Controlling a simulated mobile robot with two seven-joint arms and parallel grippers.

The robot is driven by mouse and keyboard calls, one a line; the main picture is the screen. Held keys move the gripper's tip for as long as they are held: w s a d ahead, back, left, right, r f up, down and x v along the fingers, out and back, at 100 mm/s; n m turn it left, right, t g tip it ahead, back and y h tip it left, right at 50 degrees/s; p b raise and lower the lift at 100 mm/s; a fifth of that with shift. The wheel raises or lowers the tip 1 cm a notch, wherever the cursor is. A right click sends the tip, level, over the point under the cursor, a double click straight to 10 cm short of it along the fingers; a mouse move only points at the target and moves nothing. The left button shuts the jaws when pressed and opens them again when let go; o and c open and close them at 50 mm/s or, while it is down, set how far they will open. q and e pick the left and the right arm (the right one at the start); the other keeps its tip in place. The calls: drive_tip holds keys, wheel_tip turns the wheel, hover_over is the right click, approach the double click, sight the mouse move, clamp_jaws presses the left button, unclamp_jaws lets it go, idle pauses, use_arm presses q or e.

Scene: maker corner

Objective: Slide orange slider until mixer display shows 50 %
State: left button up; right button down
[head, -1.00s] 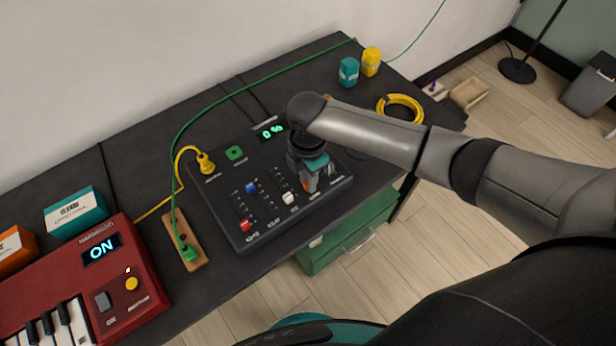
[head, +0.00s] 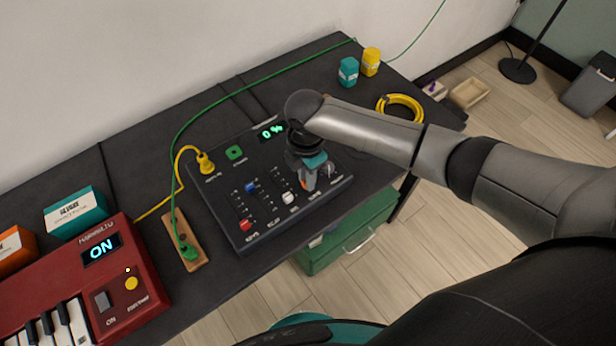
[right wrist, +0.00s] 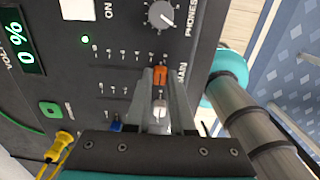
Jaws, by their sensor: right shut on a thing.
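The dark mixer (head: 222,207) lies on the black bench, and its green display (head: 271,131) reads 0 %. The display also shows in the right wrist view (right wrist: 22,42). My right gripper (head: 309,184) points down over the right part of the mixer. In the right wrist view its fingers are shut on the orange slider (right wrist: 160,75), one on each side. The white slider (right wrist: 160,112) lies in line with the gap between the fingers, nearer the palm. My left gripper is not in view.
Blue (head: 251,188), red (head: 245,225) and white (head: 288,198) slider caps stand left of my gripper. A grey knob (right wrist: 161,14) is close by. A yellow plug (head: 205,165) and green cable lie at the mixer's left. A red keyboard (head: 150,290) reads ON.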

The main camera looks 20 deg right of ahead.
drive_tip(key=shift+w+a, duration=0.2)
drive_tip(key=shift+w, duration=0.3)
drive_tip(key=shift+w+a, duration=0.15)
drive_tip(key=shift+w, duration=0.3)
drive_tip(key=c, duration=0.8)
unclamp_jaws()
drive_tip(key=shift+o, duration=0.2)
wheel_tip(320, 180, up, 15)
drive_tip(key=p, duration=0.3)
